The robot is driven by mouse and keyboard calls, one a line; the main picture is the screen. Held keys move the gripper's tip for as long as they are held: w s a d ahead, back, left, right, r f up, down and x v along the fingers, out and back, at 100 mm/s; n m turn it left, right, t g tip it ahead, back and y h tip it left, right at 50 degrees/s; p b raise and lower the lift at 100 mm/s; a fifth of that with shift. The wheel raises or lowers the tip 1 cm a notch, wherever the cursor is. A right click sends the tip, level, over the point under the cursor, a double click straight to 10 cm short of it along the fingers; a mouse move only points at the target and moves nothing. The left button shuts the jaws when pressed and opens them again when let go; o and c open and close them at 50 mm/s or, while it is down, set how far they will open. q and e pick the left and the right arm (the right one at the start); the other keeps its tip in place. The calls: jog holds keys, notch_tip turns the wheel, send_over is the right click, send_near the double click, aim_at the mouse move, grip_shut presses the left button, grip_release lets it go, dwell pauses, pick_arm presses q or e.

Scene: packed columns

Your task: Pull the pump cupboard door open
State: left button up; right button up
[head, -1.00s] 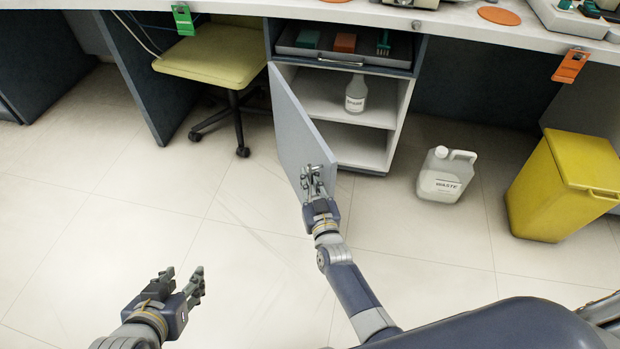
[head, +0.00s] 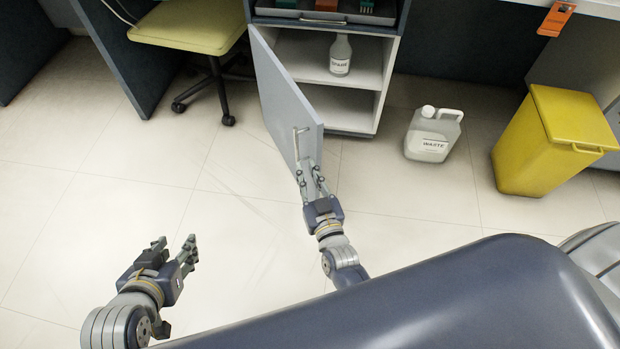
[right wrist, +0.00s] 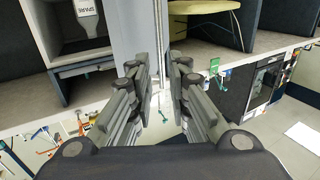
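The pump cupboard door (head: 280,95) is a grey panel standing wide open, swung out from the left side of the cupboard (head: 352,122). Its bar handle (head: 300,146) is near the door's free edge. My right gripper (head: 311,180) is just below the handle in the head view, its fingers apart. In the right wrist view, the fingers (right wrist: 162,80) have a gap between them and hold nothing; the door (right wrist: 128,30) is beyond them. Whether a finger touches the door is unclear. My left gripper (head: 172,246) is open and empty over the floor at lower left.
A white waste jug (head: 432,136) and a yellow bin (head: 550,140) stand on the floor to the right. A yellow chair (head: 190,25) is left of the door. The floor at left is clear.

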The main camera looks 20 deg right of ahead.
jog(key=shift+s, duration=1.05)
jog(key=shift+c, duration=0.4)
